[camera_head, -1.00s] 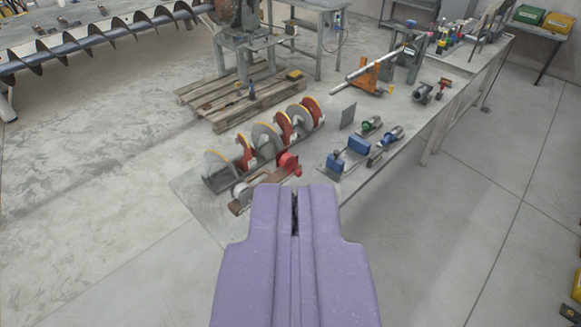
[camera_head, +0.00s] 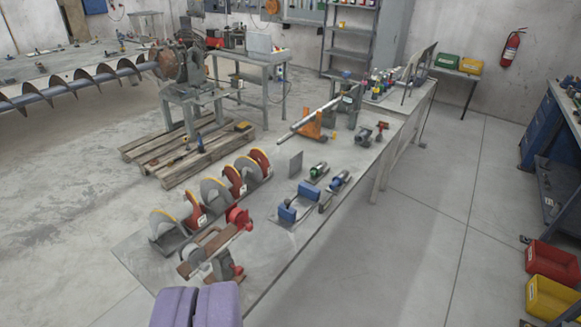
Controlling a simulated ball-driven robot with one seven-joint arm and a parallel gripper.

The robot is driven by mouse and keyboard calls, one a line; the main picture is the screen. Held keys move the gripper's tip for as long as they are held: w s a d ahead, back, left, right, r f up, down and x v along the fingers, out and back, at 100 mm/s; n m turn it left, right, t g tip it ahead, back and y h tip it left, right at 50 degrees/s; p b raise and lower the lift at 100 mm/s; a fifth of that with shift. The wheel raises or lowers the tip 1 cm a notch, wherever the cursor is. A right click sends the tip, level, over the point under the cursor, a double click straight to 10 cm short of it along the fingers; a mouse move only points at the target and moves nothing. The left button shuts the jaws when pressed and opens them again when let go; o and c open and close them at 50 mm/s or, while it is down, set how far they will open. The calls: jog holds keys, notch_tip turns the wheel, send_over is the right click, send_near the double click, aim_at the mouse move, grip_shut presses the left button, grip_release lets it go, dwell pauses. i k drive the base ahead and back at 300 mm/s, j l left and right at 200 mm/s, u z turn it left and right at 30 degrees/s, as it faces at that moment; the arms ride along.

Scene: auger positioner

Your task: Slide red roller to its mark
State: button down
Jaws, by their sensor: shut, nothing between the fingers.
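My purple gripper (camera_head: 197,292) shows at the bottom edge, its two fingers pressed together and empty. It is in front of the table's near end, apart from the parts there. A red rounded part (camera_head: 238,218) sits on a grey and brown bar-shaped device (camera_head: 212,248) just ahead of the gripper. A small red part (camera_head: 380,127) stands by a grey cylinder (camera_head: 364,137) farther back on the table. I cannot tell which of these is the red roller. No mark for it can be made out.
The grey table (camera_head: 145,262) carries red and grey auger discs (camera_head: 215,192), blue blocks (camera_head: 298,206), green (camera_head: 318,171) and blue (camera_head: 340,181) cylinders and an orange stand (camera_head: 313,127). A pallet (camera_head: 180,160) lies behind. Floor at right is clear up to red (camera_head: 552,262) and yellow (camera_head: 551,298) bins.

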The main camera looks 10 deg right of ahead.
aim_at(234, 215)
jog(key=u, duration=1.1)
jog(key=i+u, duration=0.1)
jog(key=i, duration=4.85)
jog(key=i+z, duration=0.45)
jog(key=i+j+z, duration=0.15)
jog(key=i+z, duration=0.15)
jog(key=z, duration=0.15)
jog(key=i+j+z, duration=0.3)
jog(key=z, duration=3)
jog(key=i+l+u, duration=0.25)
jog(key=l, duration=0.55)
jog(key=l+u, duration=0.25)
jog(key=l, duration=0.6)
jog(key=l+u, duration=0.2)
jog(key=l, duration=0.6)
jog(key=l+u, duration=0.25)
jog(key=l, duration=0.6)
jog(key=k+l+u, duration=0.25)
jog(key=l, duration=0.6)
jog(key=i, duration=0.05)
